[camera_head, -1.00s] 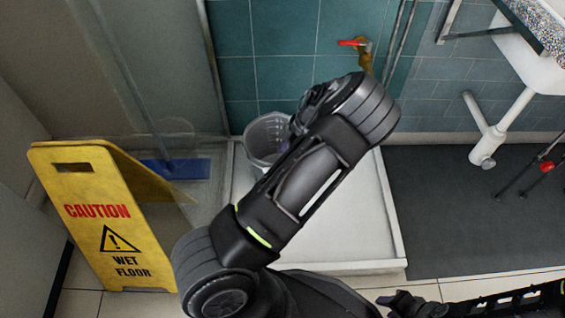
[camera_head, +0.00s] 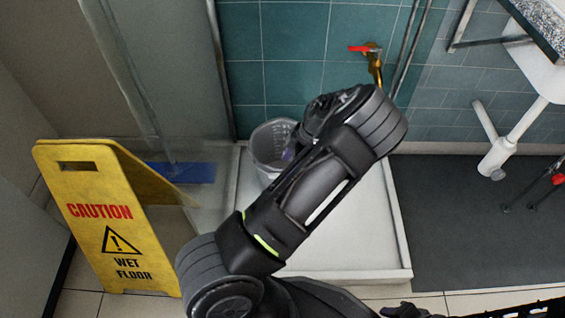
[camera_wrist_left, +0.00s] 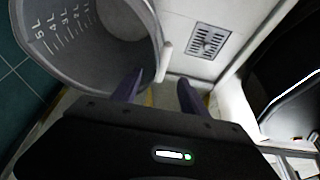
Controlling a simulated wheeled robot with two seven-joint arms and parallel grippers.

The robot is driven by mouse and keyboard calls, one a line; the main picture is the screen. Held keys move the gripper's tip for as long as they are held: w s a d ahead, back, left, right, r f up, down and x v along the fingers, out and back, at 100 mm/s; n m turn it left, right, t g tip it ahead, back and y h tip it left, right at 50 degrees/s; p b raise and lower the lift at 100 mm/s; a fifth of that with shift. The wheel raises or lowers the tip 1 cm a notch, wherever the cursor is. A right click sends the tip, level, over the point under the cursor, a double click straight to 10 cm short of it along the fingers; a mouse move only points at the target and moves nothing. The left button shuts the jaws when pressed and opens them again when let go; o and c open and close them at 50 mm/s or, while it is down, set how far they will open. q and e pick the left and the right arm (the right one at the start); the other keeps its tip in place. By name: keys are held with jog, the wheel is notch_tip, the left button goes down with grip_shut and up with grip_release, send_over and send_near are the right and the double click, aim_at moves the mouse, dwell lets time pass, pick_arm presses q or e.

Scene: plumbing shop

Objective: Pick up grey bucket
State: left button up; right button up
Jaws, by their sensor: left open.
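The grey bucket (camera_head: 268,146) stands upright in the white shower tray (camera_head: 352,232), near its back left corner against the teal tiles. My left arm partly covers its right side in the head view. In the left wrist view the bucket (camera_wrist_left: 95,75) fills the upper left, with litre marks on its inner wall. My left gripper (camera_wrist_left: 160,92) is open at the bucket's near rim. One finger overlaps the bucket wall and the other is apart from it on the right. I cannot tell whether a finger touches the bucket. My right gripper is not clearly visible.
A yellow wet-floor sign (camera_head: 98,215) stands left of the tray. A tap with a red handle (camera_head: 372,58) is on the wall above. A drain grate (camera_wrist_left: 209,41) lies right of the bucket. A white pipe (camera_head: 510,138) stands at the right.

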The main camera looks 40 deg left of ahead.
pick_arm(q)
jog(key=b+x, duration=0.2)
jog(key=x, duration=0.2)
jog(key=shift+w+f+b, duration=0.1)
jog(key=shift+f+b, duration=0.2)
jog(key=shift+b, duration=0.05)
jog(key=shift+a+f, duration=0.2)
jog(key=shift+f, duration=0.15)
jog(key=shift+r, duration=0.1)
grip_shut()
dwell(1.1)
